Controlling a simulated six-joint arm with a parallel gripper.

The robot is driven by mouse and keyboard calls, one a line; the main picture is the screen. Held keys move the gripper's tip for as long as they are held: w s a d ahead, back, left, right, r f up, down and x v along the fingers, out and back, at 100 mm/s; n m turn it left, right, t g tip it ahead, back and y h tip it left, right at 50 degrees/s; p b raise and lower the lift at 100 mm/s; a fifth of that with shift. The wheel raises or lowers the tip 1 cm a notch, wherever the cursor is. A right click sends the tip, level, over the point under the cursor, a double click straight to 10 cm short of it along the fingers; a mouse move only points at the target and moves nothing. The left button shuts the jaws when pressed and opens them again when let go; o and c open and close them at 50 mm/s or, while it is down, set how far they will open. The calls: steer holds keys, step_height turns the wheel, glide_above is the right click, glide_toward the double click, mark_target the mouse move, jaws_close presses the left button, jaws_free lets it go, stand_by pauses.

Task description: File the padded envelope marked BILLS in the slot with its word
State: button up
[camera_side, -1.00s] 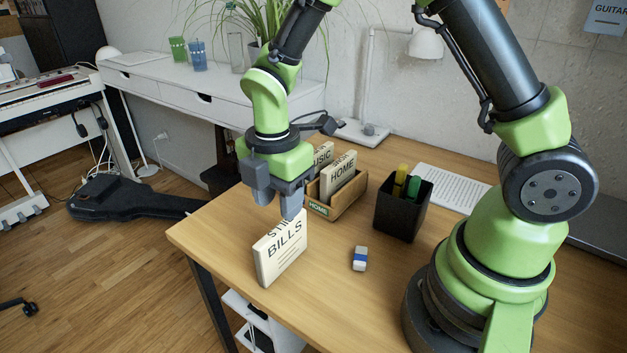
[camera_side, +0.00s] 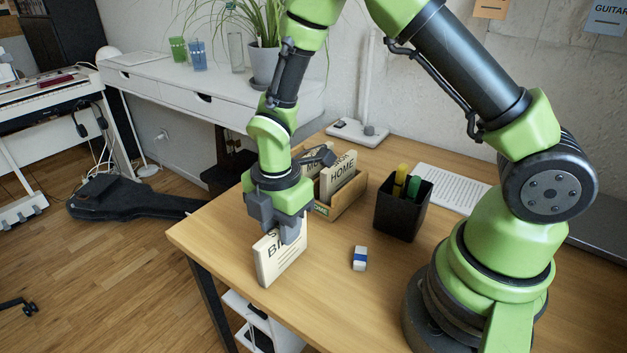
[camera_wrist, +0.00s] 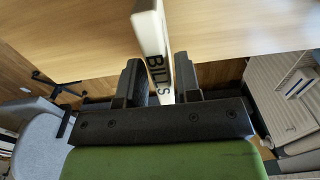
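The cream padded envelope marked BILLS (camera_side: 280,262) stands upright on the desk near its front left edge. Its edge with the word BILLS shows in the wrist view (camera_wrist: 156,50). My gripper (camera_side: 278,232) is low over its top, with one finger on either side. The fingers look still apart rather than clamped, though contact is hard to judge. The wooden sorter (camera_side: 349,204) stands behind and to the right. It holds the HOME envelope (camera_side: 338,180) and another envelope partly hidden by my wrist. The front label reads HOME; other slot words are hidden.
A black pen cup (camera_side: 402,213) with yellow and green markers stands right of the sorter. A blue and white eraser (camera_side: 359,258) lies right of the envelope. The desk front is mostly clear.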

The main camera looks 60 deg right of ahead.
jaws_close()
step_height(320, 180, up, 11)
stand_by(0.5)
steer(key=s+d+m, duration=0.1)
steer(key=d+m, duration=0.5)
steer(key=m, duration=1.1)
steer(key=shift+s+m, duration=0.25)
steer(key=shift+m, duration=0.15)
steer(key=shift+f, duration=0.1)
